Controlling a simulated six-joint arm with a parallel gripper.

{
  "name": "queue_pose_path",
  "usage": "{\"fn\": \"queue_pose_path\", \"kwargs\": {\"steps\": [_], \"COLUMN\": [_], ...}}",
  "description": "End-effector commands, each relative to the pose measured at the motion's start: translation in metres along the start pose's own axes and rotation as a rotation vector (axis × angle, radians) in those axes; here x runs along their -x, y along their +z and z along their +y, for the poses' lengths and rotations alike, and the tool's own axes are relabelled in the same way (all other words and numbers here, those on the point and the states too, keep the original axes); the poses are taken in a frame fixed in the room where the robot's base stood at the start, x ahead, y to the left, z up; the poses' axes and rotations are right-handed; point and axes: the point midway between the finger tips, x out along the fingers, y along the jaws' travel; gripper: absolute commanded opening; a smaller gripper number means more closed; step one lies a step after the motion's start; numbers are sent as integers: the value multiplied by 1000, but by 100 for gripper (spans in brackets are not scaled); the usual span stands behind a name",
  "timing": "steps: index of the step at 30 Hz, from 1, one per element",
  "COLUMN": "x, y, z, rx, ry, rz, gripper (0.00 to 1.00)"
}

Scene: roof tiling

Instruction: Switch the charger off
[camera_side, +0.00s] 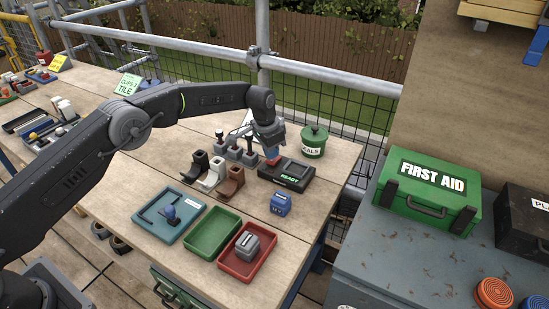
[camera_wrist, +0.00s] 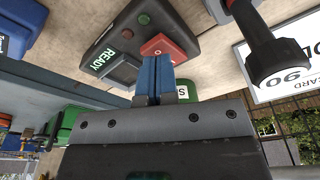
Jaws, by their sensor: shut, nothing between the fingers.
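The charger (camera_side: 297,184) is a flat black box on the bench with a lit green READY label. Its body also fills the upper middle of the wrist view (camera_wrist: 185,17). A red rocker switch (camera_wrist: 162,45) with white marks sits on it, and a bit of red shows beside my fingers in the side view (camera_side: 273,161). My gripper (camera_side: 271,153) points down over the switch end of the charger. Its blue fingers (camera_wrist: 154,64) are shut and empty, with the tips at the switch's edge. I cannot tell whether they touch it.
A blue battery (camera_side: 281,205) stands in front of the charger. A green lidded pot (camera_side: 313,142) stands behind it. Left of it are dark-handled tools (camera_side: 234,152) and several holders (camera_side: 230,184). Blue, green and red trays (camera_side: 247,275) lie nearer the front edge.

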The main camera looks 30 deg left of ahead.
Motion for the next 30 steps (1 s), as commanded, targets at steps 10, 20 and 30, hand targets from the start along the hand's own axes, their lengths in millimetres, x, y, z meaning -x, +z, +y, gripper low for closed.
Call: {"fn": "queue_pose_path", "kwargs": {"steps": [10,20,30], "x": [-6,-10,-12], "y": [1,2,2], "z": [0,0,0], "rx": [0,0,0], "ry": [0,1,0], "rz": [-1,-1,0], "gripper": [0,0,0]}}
